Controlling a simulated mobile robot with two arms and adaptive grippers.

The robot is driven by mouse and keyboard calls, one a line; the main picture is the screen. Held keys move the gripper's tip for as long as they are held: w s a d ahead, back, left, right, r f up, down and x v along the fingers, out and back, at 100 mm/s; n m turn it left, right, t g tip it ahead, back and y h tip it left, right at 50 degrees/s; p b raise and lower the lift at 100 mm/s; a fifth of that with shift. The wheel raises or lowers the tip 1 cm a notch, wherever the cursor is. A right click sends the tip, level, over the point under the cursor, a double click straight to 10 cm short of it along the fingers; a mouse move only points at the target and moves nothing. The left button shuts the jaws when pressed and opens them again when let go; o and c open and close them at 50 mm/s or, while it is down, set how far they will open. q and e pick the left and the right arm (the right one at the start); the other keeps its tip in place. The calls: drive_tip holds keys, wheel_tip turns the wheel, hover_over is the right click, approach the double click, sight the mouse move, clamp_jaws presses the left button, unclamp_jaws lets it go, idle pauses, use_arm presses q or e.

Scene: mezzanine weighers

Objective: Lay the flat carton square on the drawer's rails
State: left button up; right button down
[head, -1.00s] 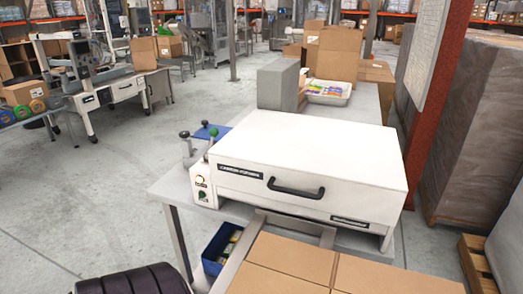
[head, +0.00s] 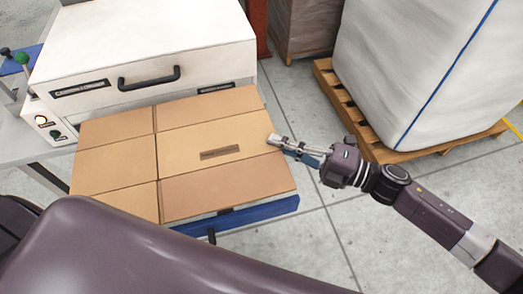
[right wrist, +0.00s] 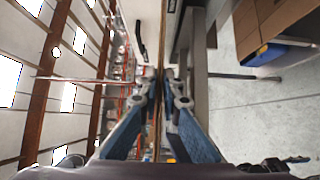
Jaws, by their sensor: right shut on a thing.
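The flat carton (head: 215,145) is a brown sheet with crease lines and a small dark label. It lies in front of the white machine (head: 140,50), over the drawer, hiding most of its rails. Its far edge runs close along the machine's front; I cannot tell whether it sits exactly square. My right gripper (head: 275,141) is shut on the carton's right edge. In the right wrist view the fingers (right wrist: 164,80) close on the thin carton, seen edge-on (right wrist: 160,40). My left gripper is not in view.
A blue part (head: 250,213) with a dark knob shows under the carton's near edge. A large white bulk bag (head: 420,60) stands on a wooden pallet (head: 345,98) at the right. Grey floor (head: 350,215) is open between them. My own purple body covers the lower left.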

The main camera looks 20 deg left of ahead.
drive_tip(key=a+f+b, duration=0.4)
drive_tip(key=f+b, duration=0.2)
drive_tip(key=f, duration=0.1)
drive_tip(key=shift+w+a, duration=0.15)
drive_tip(key=shift+w, duration=0.1)
drive_tip(key=c, duration=2.5)
unclamp_jaws()
drive_tip(key=shift+f, duration=0.15)
drive_tip(key=shift+c, duration=0.2)
drive_tip(key=o, duration=0.4)
